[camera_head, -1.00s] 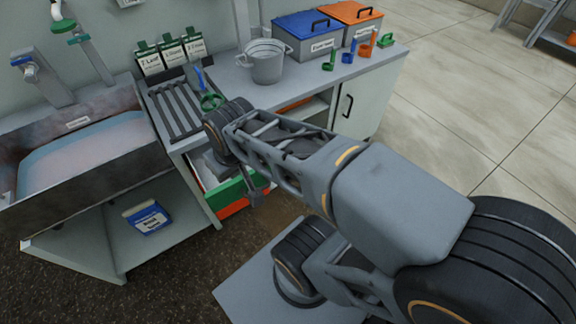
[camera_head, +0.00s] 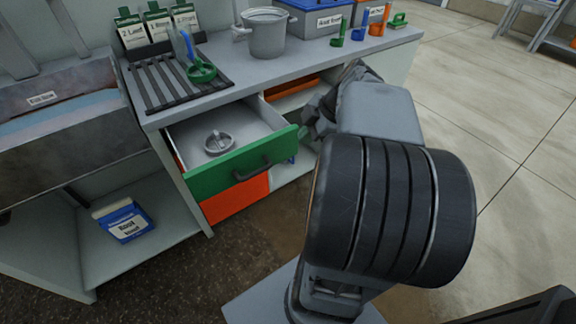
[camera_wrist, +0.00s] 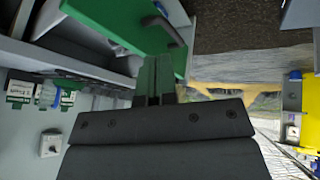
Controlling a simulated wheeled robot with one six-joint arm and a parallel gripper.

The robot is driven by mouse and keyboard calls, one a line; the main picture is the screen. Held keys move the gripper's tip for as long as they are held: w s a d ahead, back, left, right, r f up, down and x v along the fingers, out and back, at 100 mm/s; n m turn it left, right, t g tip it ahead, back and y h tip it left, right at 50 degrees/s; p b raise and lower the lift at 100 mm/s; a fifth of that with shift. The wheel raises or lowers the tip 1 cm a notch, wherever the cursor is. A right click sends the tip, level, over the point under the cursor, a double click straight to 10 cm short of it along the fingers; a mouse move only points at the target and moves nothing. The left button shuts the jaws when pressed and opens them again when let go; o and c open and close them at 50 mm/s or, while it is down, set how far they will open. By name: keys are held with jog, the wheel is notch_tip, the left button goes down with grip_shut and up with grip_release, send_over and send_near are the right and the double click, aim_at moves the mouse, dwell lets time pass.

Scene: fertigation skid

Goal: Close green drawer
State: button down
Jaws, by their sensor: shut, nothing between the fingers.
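The green drawer (camera_head: 232,168) stands pulled open under the counter in the head view. Its dark bar handle (camera_head: 252,169) is on the front, and a round grey fitting (camera_head: 219,143) lies inside. In the wrist view the green front (camera_wrist: 122,28) and handle (camera_wrist: 166,29) fill the upper middle. My gripper (camera_wrist: 154,80) is shut and empty, its fingertips close to the drawer front. I cannot tell whether they touch it. In the head view my arm is right of the drawer and its fingers are not clearly seen.
An orange drawer front (camera_head: 236,198) is directly below the green one. The counter above holds a dark rack (camera_head: 178,84), a grey pot (camera_head: 266,35) and coloured holders. A blue-labelled container (camera_head: 124,220) sits on the lower left shelf. Floor in front of the drawers is clear.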

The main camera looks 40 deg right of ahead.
jog(key=d+f+n+t+b, duration=0.1)
jog(key=d+f+n+b, duration=0.1)
jog(key=d+f, duration=0.1)
jog(key=b, duration=0.3)
send_near(279, 154)
jog(key=shift+n, duration=0.4)
jog(key=shift+x, duration=2.65)
jog(key=shift+f, duration=0.1)
